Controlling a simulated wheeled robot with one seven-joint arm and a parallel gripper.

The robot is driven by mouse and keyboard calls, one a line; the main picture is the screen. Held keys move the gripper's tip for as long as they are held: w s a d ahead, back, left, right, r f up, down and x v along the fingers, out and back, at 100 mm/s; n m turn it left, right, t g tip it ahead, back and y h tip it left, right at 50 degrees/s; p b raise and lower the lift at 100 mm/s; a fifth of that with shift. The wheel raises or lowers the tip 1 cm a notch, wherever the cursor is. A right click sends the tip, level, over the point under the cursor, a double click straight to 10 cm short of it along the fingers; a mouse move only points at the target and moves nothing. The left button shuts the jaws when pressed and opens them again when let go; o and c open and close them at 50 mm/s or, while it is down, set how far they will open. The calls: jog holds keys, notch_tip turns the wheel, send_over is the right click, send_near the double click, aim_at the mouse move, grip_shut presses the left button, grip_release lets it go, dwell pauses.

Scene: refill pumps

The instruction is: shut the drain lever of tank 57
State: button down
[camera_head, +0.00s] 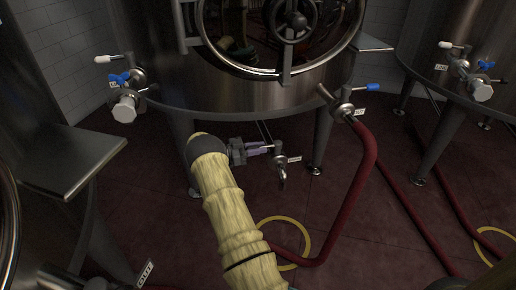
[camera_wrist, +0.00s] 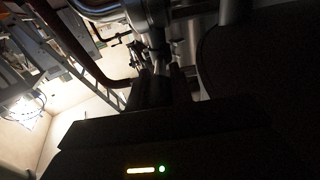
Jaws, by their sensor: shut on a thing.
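A steel tank (camera_head: 250,85) with a round wheeled hatch stands in the middle of the head view; I cannot read its number. In the wrist view, dark fingers (camera_wrist: 160,84) reach toward a metal pipe fitting; the grip itself is too dark to make out.
A valve with a blue lever (camera_head: 372,87) joins a red hose (camera_head: 366,170) running down right of my arm. A capped valve (camera_head: 124,107) is at the tank's left. Another tank (camera_head: 470,45) is at right.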

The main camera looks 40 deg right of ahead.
jog(key=c, duration=1.3)
grip_release()
jog(key=shift+w, duration=0.1)
jog(key=shift+o, duration=0.2)
jog(key=p+v, duration=0.3)
jog(key=v, duration=1.4)
jog(key=shift+a, duration=0.2)
